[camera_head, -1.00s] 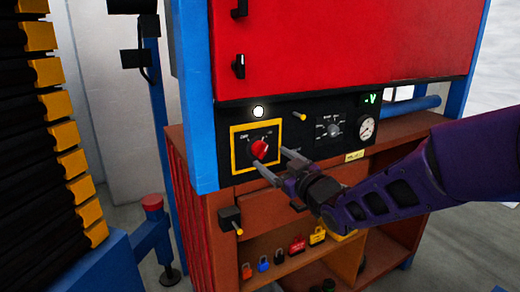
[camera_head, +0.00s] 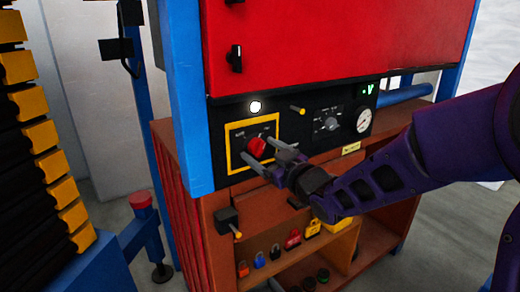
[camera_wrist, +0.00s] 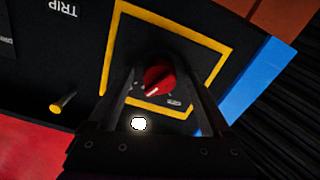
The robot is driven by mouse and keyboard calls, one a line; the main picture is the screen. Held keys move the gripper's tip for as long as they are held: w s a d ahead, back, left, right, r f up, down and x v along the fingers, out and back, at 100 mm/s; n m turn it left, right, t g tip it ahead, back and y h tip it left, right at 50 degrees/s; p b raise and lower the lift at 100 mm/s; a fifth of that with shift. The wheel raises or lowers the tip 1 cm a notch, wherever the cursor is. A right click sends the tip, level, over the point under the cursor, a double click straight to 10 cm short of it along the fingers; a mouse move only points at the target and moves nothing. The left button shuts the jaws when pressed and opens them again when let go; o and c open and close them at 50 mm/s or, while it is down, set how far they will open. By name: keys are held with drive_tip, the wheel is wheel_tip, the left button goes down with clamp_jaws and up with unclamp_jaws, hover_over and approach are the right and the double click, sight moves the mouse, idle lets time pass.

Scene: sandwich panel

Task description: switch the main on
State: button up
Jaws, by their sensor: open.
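The main switch is a red rotary knob (camera_head: 256,146) inside a yellow square frame (camera_head: 229,160) on the black control panel. My gripper (camera_head: 262,163) is open in front of the panel, with its fingers pointing at the knob. In the wrist view the red knob (camera_wrist: 158,76) lies between my two open fingers (camera_wrist: 160,85), with a pale pointer mark on its face. I cannot tell whether the fingers touch it. The small labels around the knob are too small to read.
A lit white lamp (camera_head: 255,107) sits above the yellow frame. A selector dial (camera_head: 327,118), a gauge (camera_head: 363,119) and a yellow lever (camera_head: 297,109) are to the right. A shelf with several coloured padlocks (camera_head: 292,239) is below. A blue post (camera_head: 185,100) stands left.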

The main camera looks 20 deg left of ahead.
drive_tip(key=shift+c, duration=0.2)
clamp_jaws()
drive_tip(key=shift+m, duration=1.6)
drive_tip(key=shift+o, duration=0.2)
unclamp_jaws()
drive_tip(key=shift+s, duration=0.15)
